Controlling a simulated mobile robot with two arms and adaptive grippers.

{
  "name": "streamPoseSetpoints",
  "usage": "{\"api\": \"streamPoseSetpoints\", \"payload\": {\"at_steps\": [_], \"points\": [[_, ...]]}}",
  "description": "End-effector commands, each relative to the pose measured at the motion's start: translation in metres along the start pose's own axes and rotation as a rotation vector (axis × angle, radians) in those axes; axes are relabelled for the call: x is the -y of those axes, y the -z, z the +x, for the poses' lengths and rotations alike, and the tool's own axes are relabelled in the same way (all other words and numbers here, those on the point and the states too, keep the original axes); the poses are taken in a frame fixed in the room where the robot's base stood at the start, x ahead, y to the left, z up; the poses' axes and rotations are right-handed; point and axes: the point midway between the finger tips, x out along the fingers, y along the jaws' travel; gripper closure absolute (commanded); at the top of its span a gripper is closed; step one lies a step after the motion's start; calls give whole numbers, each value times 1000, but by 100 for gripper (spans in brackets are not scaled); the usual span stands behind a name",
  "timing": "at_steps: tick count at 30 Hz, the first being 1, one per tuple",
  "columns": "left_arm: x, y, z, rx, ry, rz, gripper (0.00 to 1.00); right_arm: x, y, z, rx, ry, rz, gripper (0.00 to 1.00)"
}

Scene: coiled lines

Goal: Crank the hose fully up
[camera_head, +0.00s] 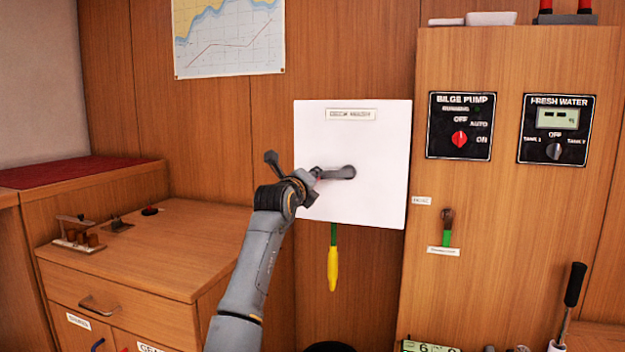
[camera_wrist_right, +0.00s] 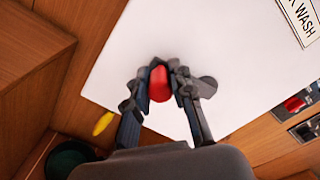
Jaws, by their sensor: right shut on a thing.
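A white panel (camera_head: 375,130), the reel housing, is mounted on the wood wall with a small label near its top. A grey crank (camera_head: 343,173) on its face points left from its hub. My right gripper (camera_wrist_right: 160,85) is shut on the crank's red knob (camera_wrist_right: 160,92); in the head view this gripper (camera_head: 303,185) hides the knob. Below the panel hangs a short green hose end with a yellow nozzle (camera_head: 333,268); the nozzle also shows in the right wrist view (camera_wrist_right: 103,123). The coiled hose is hidden. My left gripper is not in view.
A wooden cabinet top (camera_head: 165,245) with small items stands at left. A taller cabinet at right carries the bilge pump panel (camera_head: 460,126), the fresh water panel (camera_head: 556,128) and a green-handled lever (camera_head: 447,228). A dark bucket (camera_wrist_right: 68,156) stands below the nozzle.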

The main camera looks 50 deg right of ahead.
Motion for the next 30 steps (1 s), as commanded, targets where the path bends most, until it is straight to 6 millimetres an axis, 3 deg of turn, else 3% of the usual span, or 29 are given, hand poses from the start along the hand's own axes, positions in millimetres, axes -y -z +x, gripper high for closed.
{"api": "streamPoseSetpoints", "payload": {"at_steps": [2,3,6,17,20,30], "points": [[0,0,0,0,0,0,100,1,0,0,1,3,0,100],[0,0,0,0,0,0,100,1,0,0,1,3,0,71],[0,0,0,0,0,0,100,1,0,0,0,2,-1,53],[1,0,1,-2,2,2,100,-1,0,-4,0,0,-2,53],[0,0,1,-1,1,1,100,-1,0,-16,1,-1,-2,53],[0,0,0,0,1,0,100,-1,-1,-87,2,-1,0,53]]}}
